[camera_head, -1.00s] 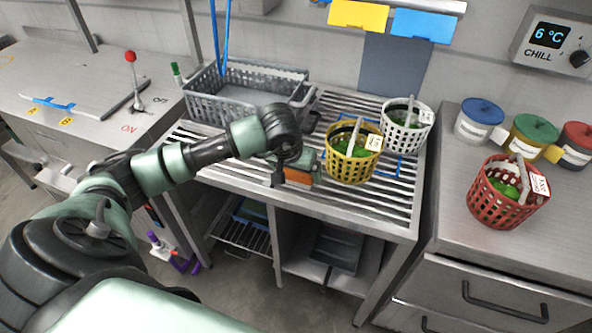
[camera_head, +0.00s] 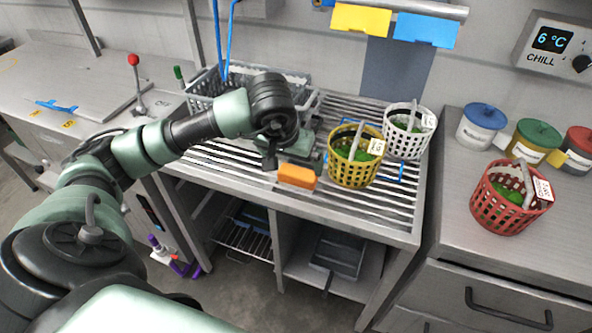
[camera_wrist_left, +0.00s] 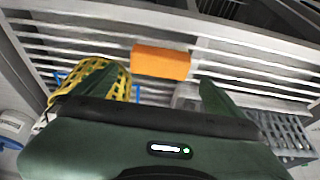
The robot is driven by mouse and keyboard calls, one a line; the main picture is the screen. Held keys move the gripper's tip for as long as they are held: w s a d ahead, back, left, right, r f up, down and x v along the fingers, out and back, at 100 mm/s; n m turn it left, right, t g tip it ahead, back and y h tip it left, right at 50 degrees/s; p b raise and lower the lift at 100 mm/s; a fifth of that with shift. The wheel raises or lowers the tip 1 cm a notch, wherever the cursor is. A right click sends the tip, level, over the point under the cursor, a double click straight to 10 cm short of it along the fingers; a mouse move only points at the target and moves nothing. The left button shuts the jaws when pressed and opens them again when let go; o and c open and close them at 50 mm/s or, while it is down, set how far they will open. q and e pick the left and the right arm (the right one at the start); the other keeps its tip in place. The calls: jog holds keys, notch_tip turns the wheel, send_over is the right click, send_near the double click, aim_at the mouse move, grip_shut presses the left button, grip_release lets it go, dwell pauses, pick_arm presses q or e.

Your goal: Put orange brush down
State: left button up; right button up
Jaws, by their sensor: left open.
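The orange brush (camera_head: 297,175) lies on the slatted rack (camera_head: 385,216) near its front edge, left of the yellow basket (camera_head: 352,165). In the left wrist view the brush (camera_wrist_left: 160,62) shows as an orange block on the slats, beyond my fingertips and clear of them. My left gripper (camera_head: 292,155) is open, just behind and above the brush in the head view. Its two fingers stand wide apart in the left wrist view (camera_wrist_left: 155,88), with nothing between them. My right gripper is not in view.
The yellow basket with greens stands close to the brush, with a white basket (camera_head: 408,138) behind it. A grey crate (camera_head: 205,88) stands at the back left of the rack. A red basket (camera_head: 508,205) is on the right counter. The rack's front right is clear.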

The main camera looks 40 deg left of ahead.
pick_arm(q)
jog(key=shift+v, duration=1.6)
